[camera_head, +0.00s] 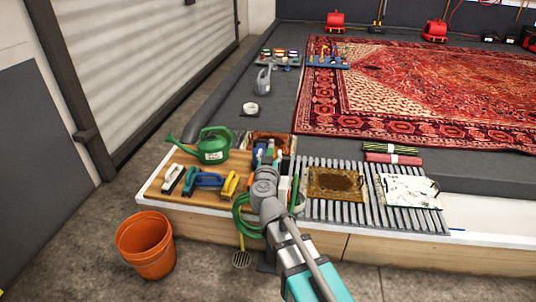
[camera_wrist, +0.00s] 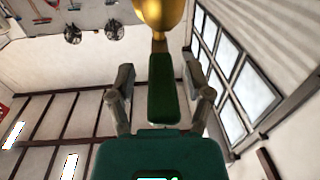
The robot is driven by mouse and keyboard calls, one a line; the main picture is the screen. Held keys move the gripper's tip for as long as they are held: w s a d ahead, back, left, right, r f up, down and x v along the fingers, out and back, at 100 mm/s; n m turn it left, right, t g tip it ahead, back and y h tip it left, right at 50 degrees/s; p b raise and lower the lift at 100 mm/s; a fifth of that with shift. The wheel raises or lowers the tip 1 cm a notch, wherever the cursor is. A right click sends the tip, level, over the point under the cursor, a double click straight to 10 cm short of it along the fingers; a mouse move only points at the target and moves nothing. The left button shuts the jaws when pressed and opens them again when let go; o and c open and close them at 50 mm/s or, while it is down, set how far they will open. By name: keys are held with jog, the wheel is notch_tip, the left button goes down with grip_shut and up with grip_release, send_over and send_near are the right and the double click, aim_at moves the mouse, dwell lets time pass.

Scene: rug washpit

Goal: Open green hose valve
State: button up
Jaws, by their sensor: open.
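In the wrist view a green lever handle (camera_wrist: 161,92) runs up the middle of the picture to a brass valve body (camera_wrist: 160,14) at the top edge. My gripper (camera_wrist: 158,72) is open, with one grey finger on each side of the lever and visible gaps between them. I cannot tell whether the palm touches the lever. In the head view a green hose (camera_head: 241,217) hangs in loops at the front edge of the pit ledge, just left of my arm. The valve is hidden behind my arm there.
The wooden board (camera_head: 158,189) holds a green watering can (camera_head: 212,145) and several brushes. An orange bucket (camera_head: 145,245) stands on the floor at left. A slatted grate (camera_head: 322,209) with two trays lies to the right. A red patterned rug (camera_head: 425,90) covers the pit floor.

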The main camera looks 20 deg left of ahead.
jog(key=v, duration=0.7)
jog(key=shift+s, duration=0.25)
dwell(0.7)
